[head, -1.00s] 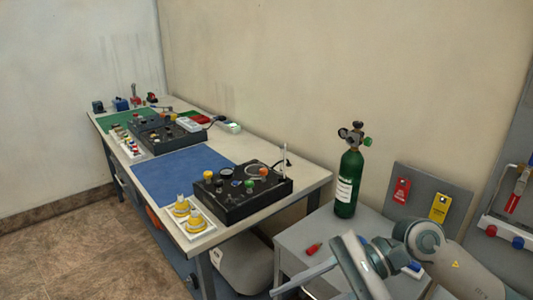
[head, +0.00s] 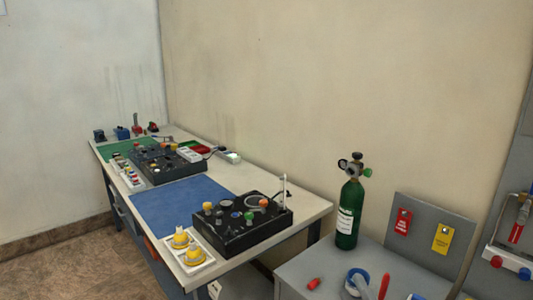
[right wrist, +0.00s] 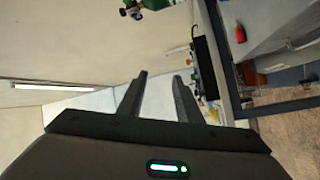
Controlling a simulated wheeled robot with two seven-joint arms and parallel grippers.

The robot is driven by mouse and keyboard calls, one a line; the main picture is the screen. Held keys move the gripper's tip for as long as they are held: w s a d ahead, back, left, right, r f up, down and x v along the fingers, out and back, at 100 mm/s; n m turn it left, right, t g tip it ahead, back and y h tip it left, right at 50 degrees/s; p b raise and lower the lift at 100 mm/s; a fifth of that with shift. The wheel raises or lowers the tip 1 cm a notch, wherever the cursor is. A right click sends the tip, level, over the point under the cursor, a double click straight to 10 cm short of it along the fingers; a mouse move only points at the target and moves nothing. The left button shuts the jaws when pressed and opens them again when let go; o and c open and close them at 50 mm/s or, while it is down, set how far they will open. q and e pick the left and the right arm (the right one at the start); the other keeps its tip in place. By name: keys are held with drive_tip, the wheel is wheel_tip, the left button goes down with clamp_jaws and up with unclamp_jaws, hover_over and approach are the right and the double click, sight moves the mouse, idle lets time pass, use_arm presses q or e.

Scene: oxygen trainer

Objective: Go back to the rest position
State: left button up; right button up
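My right gripper (right wrist: 161,77) shows in the right wrist view. Its two dark fingers stand apart with nothing between them. It is clear of the bench and the grey table, with pale wall beyond the fingers. I cannot make out my right gripper in the head view. My left gripper is in neither view. A green oxygen cylinder (head: 347,215) stands upright on the grey table (head: 310,264); its valve and regulator (head: 355,166) are on top.
The long bench (head: 310,212) carries a black panel box (head: 242,228), a blue mat (head: 180,205) and a white tray of yellow-based parts (head: 186,250). A red piece (head: 314,283) and a blue-and-white item (head: 357,284) lie on the grey table. Red and yellow tags (head: 403,222) hang behind.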

drive_tip(key=s+d+f+m+g+h, duration=0.2)
drive_tip(key=s+f+m+g, duration=0.25)
drive_tip(key=f, duration=0.55)
drive_tip(key=s+d+f+m+g+h, duration=0.2)
drive_tip(key=s+d+f+m+g, duration=0.15)
drive_tip(key=s+f, duration=0.4)
drive_tip(key=s+a+f+m+g+y, duration=0.15)
drive_tip(key=s+f+m+g, duration=0.5)
drive_tip(key=s+f, duration=0.8)
drive_tip(key=w+a+f+n, duration=0.1)
drive_tip(key=a+f, duration=0.1)
drive_tip(key=f, duration=0.8)
drive_tip(key=w+a+f+n, duration=0.1)
drive_tip(key=w+f, duration=0.1)
drive_tip(key=f, duration=0.9)
drive_tip(key=s+f, duration=0.3)
drive_tip(key=f, duration=0.4)
drive_tip(key=s+a+f+t+y, duration=0.1)
drive_tip(key=s+f, duration=0.2)
drive_tip(key=f, duration=0.5)
drive_tip(key=shift+s+a, duration=0.2)
drive_tip(key=shift+a, duration=0.05)
drive_tip(key=shift+s+d, duration=0.1)
drive_tip(key=shift+d, duration=0.1)
